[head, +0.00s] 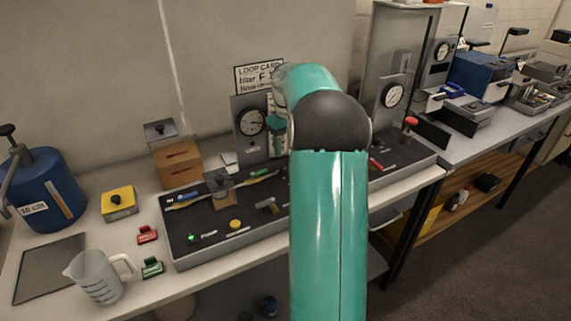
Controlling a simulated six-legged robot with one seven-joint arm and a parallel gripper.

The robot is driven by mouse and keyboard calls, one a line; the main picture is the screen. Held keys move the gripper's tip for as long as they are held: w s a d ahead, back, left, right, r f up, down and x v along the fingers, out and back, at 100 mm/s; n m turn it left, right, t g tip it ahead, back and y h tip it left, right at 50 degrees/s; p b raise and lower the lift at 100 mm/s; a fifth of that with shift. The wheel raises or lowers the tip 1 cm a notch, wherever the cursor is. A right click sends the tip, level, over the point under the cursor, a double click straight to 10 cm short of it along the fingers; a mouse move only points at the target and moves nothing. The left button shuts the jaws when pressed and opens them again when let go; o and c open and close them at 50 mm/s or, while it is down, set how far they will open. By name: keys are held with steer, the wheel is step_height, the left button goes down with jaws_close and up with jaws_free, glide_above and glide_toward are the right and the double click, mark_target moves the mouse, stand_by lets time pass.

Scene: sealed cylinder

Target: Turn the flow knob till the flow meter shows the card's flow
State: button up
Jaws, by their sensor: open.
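The white loop card (258,76) stands on the wall behind the bench. Its heading and a line with "F" show; the rest is too small to read or is covered by my arm. A round dial (252,122) sits on a grey panel below the card, its reading too small to tell. A narrow upright scale, perhaps the flow meter, is partly hidden beside my arm. I cannot pick out the flow knob. My teal arm rises through the middle and bends away over the bench. My gripper is hidden behind it.
The dark rig base (240,220) carries small fittings and a green lamp. A measuring jug (100,276), red clip (147,235), green clip (152,267), yellow box (119,203) and blue tank (48,190) stand left. A second dial (392,95) is right.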

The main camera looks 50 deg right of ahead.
step_height(320, 180, down, 7)
steer(key=shift+f, duration=0.2)
steer(key=c, duration=1)
